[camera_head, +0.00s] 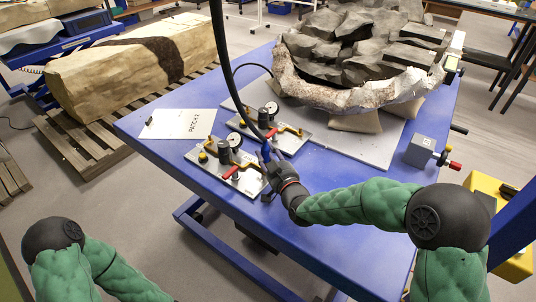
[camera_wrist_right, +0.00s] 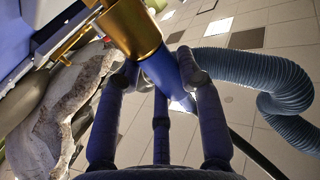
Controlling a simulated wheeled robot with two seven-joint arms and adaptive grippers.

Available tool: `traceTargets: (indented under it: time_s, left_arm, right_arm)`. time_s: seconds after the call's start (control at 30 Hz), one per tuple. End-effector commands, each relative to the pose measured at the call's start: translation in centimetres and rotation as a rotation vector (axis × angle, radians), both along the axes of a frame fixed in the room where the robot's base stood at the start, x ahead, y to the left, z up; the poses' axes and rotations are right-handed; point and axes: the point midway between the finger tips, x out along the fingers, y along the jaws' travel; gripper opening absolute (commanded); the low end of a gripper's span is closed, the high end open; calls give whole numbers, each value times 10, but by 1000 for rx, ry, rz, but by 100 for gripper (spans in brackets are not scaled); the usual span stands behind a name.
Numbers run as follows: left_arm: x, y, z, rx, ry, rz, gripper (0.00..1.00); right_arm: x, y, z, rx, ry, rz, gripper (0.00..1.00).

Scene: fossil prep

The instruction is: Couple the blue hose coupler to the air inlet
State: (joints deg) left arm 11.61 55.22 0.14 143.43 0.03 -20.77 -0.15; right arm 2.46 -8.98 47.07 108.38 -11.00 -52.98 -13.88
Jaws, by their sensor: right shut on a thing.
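The blue hose coupler (camera_head: 265,151) is at the end of a black hose (camera_head: 219,65) hanging from above. My right gripper (camera_head: 271,163) is shut on it, over the table's middle beside two metal panels. In the right wrist view, the blue coupler (camera_wrist_right: 161,71) sits between the fingers, tilted, with a brass-coloured cylinder (camera_wrist_right: 133,28) at its upper end. I cannot tell whether that cylinder is part of the coupler or an inlet. The near panel (camera_head: 250,183) and the far panel (camera_head: 290,138) carry gauges, yellow pipes and red handles. The left gripper is out of view.
A blue table (camera_head: 335,235) bears the panels, a "PATCH 2" sheet (camera_head: 182,124) and a large jacketed fossil (camera_head: 345,95). A grey vise-like block (camera_head: 422,151) stands at the right edge. In the right wrist view, a ribbed hose (camera_wrist_right: 250,72) curves at the right.

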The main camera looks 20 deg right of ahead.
Motion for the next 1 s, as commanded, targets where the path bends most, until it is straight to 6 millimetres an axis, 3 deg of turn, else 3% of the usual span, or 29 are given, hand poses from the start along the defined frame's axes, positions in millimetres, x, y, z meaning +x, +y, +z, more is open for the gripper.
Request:
traceTargets:
  time_s: [1.0]
  left_arm:
    - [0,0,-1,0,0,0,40]
  right_arm:
    - [-1,1,-8,-2,12,3,0]
